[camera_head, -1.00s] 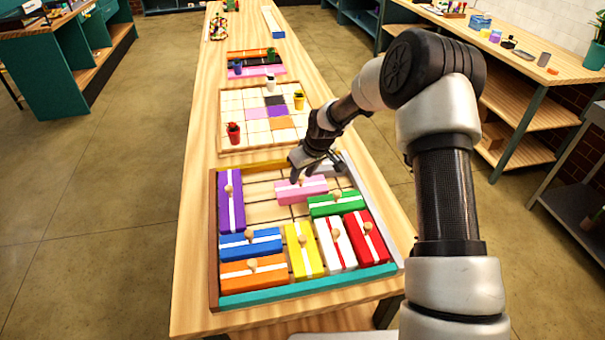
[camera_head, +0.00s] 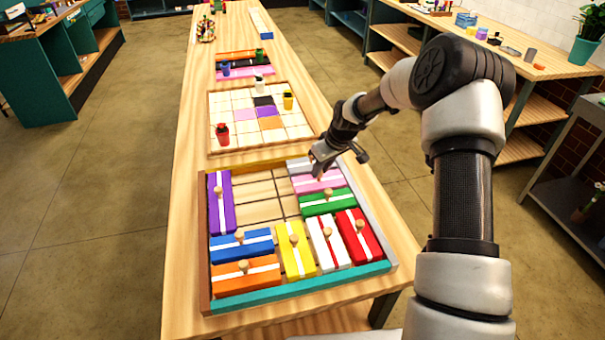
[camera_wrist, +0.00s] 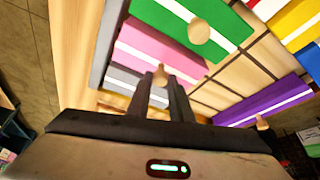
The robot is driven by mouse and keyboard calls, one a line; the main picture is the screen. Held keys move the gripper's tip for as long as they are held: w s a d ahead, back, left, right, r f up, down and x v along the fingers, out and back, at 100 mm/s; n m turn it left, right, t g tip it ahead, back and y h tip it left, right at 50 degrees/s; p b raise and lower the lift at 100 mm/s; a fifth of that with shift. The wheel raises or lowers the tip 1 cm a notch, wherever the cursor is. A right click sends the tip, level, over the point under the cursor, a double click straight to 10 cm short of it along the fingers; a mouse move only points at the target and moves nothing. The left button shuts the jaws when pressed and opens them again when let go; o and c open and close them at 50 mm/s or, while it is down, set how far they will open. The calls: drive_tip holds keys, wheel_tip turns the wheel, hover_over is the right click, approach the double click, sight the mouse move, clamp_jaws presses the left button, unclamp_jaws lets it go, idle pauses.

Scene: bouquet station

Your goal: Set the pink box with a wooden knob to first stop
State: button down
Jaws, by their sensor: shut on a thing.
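The pink box (camera_head: 322,184) has a white stripe and a wooden knob. It lies in the framed tray (camera_head: 205,275), at the right side near the grey wall, just behind the green box (camera_head: 345,204). My gripper (camera_head: 319,173) is over it from behind. In the wrist view, the two fingers (camera_wrist: 161,82) are shut on the knob of the pink box (camera_wrist: 150,48). A grey box with a white stripe (camera_wrist: 122,82) lies beside the pink box on its far side, partly hidden by my gripper in the head view.
The tray also holds purple (camera_head: 221,212), blue (camera_head: 256,247), orange (camera_head: 232,284), yellow (camera_head: 303,262), white (camera_head: 333,252) and red (camera_head: 351,240) boxes with knobs. Bare floor (camera_head: 258,195) lies left of the pink box. Beyond stands a gridded board (camera_head: 213,148) with small pots.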

drive_tip(key=shift+d, duration=0.3)
drive_tip(key=c, duration=1.6)
unclamp_jaws()
drive_tip(key=shift+d, duration=0.1)
drive_tip(key=shift+r, duration=0.1)
drive_tip(key=b+v, duration=0.1)
drive_tip(key=v, duration=1.6)
drive_tip(key=shift+r, duration=0.15)
